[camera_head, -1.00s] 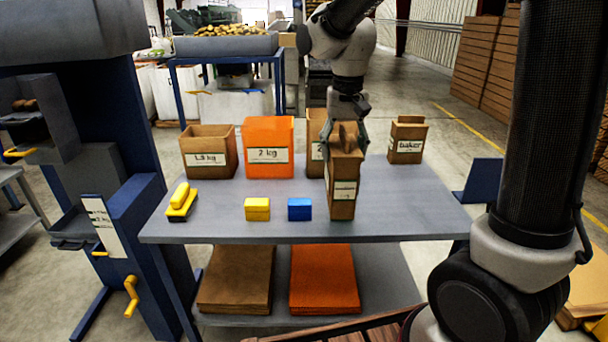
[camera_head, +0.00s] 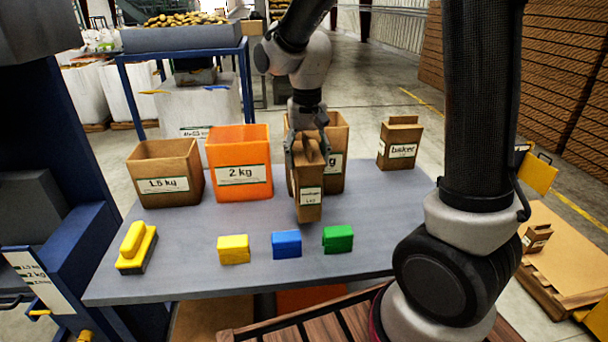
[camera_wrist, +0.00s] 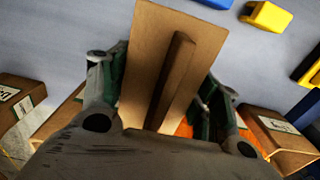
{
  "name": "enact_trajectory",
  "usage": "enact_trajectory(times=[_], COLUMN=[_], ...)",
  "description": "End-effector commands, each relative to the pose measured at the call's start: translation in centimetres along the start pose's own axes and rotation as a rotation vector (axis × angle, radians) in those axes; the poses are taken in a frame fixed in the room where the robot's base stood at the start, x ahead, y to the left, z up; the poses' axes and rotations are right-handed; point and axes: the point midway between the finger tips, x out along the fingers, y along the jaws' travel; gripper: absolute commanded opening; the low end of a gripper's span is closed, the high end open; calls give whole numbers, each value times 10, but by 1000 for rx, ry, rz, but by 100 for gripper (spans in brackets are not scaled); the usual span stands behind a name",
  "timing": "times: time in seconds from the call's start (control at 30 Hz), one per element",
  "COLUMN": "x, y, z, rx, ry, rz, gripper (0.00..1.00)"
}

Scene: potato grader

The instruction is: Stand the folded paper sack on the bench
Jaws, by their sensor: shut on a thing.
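My gripper (camera_head: 308,146) is shut on a narrow brown paper sack (camera_head: 309,199) with a small white and green label. The sack is upright, its top between the fingers, over the middle of the bench (camera_head: 200,265). I cannot tell whether its base touches the bench top. In the wrist view the sack (camera_wrist: 150,45) shows as a brown panel with a raised ridge between the two fingers (camera_wrist: 160,95).
Behind stand a 1.5 kg sack (camera_head: 166,183), an orange 2 kg sack (camera_head: 240,175), a partly hidden brown sack (camera_head: 334,150) and a baker sack (camera_head: 400,150). In front are yellow (camera_head: 233,250), blue (camera_head: 287,244) and green (camera_head: 338,239) blocks. A yellow-handled brush (camera_head: 136,247) lies left.

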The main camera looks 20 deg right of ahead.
Motion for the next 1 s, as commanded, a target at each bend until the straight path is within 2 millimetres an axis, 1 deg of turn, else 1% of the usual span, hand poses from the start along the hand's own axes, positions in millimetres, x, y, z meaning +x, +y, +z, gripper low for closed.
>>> enact_trajectory(times=[0.13,0.3,0.4,0.8,0.83,0.93,1.0], x=[10,33,42,46,47,46,46], y=[0,0,0,0,0,0,0], z=[-1,-1,0,-1,0,0,0], rx=[0,0,0,0,0,0,0], ry=[2,1,2,2,1,1,1], rz=[-1,0,0,-1,0,0,0], gripper=[0,0,0,0,64,82,84])
